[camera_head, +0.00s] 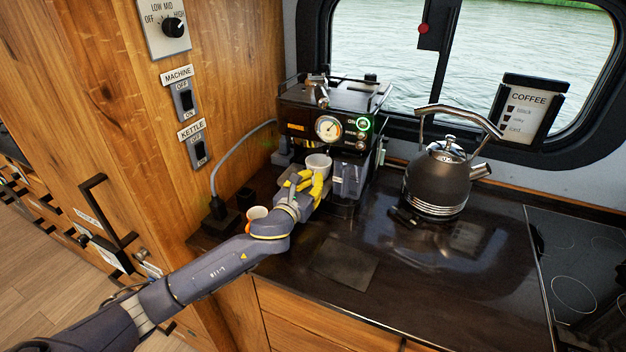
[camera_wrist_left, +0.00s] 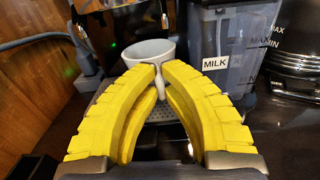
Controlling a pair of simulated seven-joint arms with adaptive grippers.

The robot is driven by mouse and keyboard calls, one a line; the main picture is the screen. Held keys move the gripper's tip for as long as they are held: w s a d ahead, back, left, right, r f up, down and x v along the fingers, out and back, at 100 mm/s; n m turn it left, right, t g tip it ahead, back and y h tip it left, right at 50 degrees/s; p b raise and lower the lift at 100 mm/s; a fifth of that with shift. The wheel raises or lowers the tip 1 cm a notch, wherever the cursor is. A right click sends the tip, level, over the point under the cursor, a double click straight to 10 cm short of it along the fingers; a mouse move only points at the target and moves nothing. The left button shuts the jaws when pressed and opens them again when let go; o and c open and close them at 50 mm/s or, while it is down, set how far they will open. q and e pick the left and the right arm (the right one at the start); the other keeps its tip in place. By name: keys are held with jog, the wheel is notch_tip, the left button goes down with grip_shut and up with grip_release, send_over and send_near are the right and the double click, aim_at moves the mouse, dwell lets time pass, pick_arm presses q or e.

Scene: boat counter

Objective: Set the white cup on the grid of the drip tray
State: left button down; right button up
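The white cup (camera_head: 318,162) is upright in front of the black coffee machine (camera_head: 322,112). It also shows in the left wrist view (camera_wrist_left: 148,52), just beyond the yellow fingers. My left gripper (camera_head: 308,180) has its fingertips together on the cup's handle, which hangs between them in the wrist view. The drip tray's perforated grid (camera_wrist_left: 172,108) shows partly below and behind the fingers. The fingers hide the cup's base, so I cannot tell whether it touches the grid. My right gripper is not in view.
A milk container (camera_wrist_left: 224,48) stands close to the right of the cup. A second cup (camera_head: 257,212) is partly behind my left arm. A kettle (camera_head: 438,180) stands farther right, near the hob (camera_head: 578,260). The front middle of the dark counter (camera_head: 420,290) is clear.

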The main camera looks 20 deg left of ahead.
pick_arm(q)
jog(key=shift+f, duration=0.3)
dwell(0.5)
jog(key=c, duration=1.5)
grip_release()
